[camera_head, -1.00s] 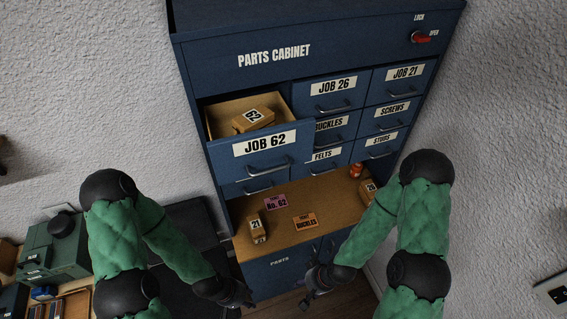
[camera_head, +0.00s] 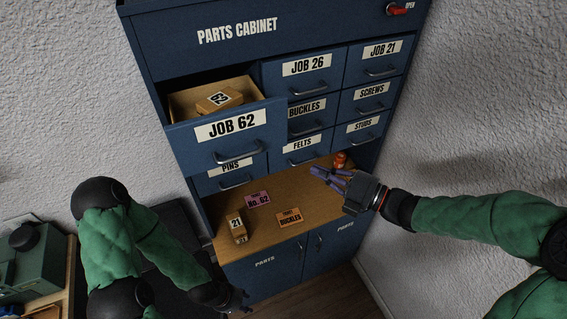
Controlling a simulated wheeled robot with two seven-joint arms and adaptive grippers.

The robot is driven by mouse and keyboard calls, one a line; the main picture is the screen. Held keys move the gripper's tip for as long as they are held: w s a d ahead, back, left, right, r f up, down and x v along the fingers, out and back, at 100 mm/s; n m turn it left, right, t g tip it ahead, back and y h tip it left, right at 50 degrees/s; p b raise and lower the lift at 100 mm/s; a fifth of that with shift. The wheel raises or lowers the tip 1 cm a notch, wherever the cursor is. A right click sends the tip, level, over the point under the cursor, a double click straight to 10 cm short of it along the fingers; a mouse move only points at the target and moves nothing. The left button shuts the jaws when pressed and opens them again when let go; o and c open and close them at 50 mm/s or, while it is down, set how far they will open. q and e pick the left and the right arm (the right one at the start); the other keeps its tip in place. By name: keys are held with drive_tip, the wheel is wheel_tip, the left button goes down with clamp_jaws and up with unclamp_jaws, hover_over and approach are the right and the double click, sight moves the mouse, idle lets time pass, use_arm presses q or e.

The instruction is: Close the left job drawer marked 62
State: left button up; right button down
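The JOB 62 drawer (camera_head: 190,128) at the upper left of the blue parts cabinet (camera_head: 160,50) is pulled out. A wooden block marked 62 (camera_head: 218,99) lies inside it. Its front has a metal handle (camera_head: 240,155). My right gripper (camera_head: 330,175) is above the right part of the wooden shelf, below and right of the drawer, apart from it. Its fingers are spread and hold nothing that I can see. My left gripper (camera_head: 240,302) is low, in front of the lower cabinet doors; its fingers are too small and dark to judge.
The JOB 26 (camera_head: 308,82) and JOB 21 drawers (camera_head: 378,68) look shut. On the shelf (camera_head: 262,225) lie a block marked 21 (camera_head: 236,228), a pink No. 62 card (camera_head: 258,199) and an orange buckles card (camera_head: 289,218). A small orange-red item (camera_head: 340,159) stands near my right gripper.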

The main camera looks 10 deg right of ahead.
drive_tip(key=s+r+n+g+y, duration=0.2)
drive_tip(key=s+r+n+g, duration=0.1)
drive_tip(key=s+n, duration=0.25)
drive_tip(key=w+a+p, duration=0.3)
drive_tip(key=w+a, duration=0.5)
drive_tip(key=a, duration=0.2)
drive_tip(key=shift+w+f+n+p, duration=0.15)
drive_tip(key=shift+w+n+p, duration=0.15)
drive_tip(key=shift+n, duration=0.05)
